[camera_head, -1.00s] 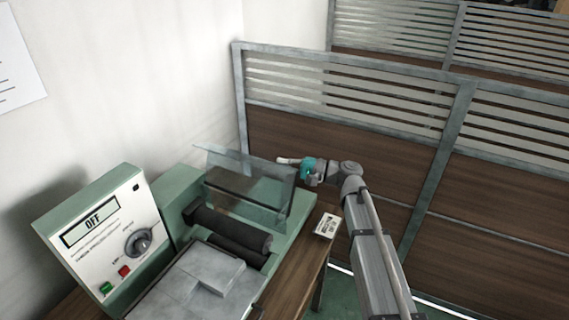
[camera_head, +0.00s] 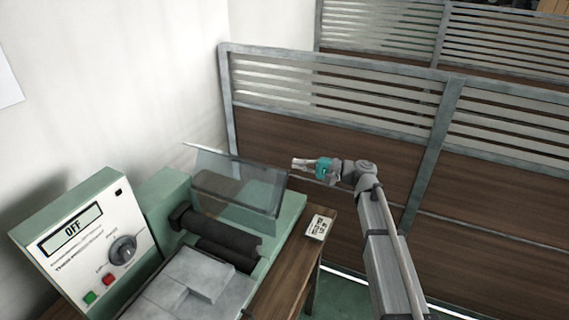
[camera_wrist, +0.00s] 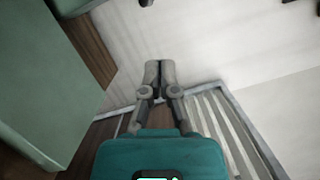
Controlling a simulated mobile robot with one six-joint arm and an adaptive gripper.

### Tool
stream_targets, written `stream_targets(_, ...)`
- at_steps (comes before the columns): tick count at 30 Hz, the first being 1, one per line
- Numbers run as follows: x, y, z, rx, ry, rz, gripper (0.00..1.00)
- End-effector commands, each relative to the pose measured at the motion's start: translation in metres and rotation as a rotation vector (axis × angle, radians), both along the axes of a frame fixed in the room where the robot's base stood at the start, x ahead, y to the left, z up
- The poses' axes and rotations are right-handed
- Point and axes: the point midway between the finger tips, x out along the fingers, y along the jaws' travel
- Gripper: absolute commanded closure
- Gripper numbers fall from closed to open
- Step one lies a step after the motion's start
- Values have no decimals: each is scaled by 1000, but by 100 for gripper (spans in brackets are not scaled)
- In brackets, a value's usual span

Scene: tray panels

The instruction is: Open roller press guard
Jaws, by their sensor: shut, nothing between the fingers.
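The roller press has a green body (camera_head: 165,192) and dark rollers (camera_head: 220,236), seen in the head view. Its clear guard (camera_head: 238,184) stands tilted up above the rollers, which show uncovered below it. The control panel (camera_head: 85,240) reads OFF. My gripper (camera_head: 297,164) is to the right of the guard's upper right corner, apart from it, with nothing held. In the wrist view my gripper's fingers (camera_wrist: 158,72) are together and point at the white wall. The green surface of the press (camera_wrist: 45,85) shows at the left there; the guard is not clearly seen in that view.
A wooden partition with metal slats (camera_head: 330,140) stands behind and right of my arm. A small labelled card (camera_head: 319,227) lies on the wooden table (camera_head: 290,268). A grey sheet-like block (camera_head: 195,280) lies before the rollers. Space above the press is free.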

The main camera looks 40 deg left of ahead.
Motion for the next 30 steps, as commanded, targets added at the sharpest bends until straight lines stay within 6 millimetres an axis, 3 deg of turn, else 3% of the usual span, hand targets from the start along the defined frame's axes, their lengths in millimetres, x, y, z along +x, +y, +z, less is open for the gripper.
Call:
stream_targets(9, 18, -28, -2, 0, 0, -1, 100)
stream_targets(30, 21, -31, -2, 0, 0, -2, 100)
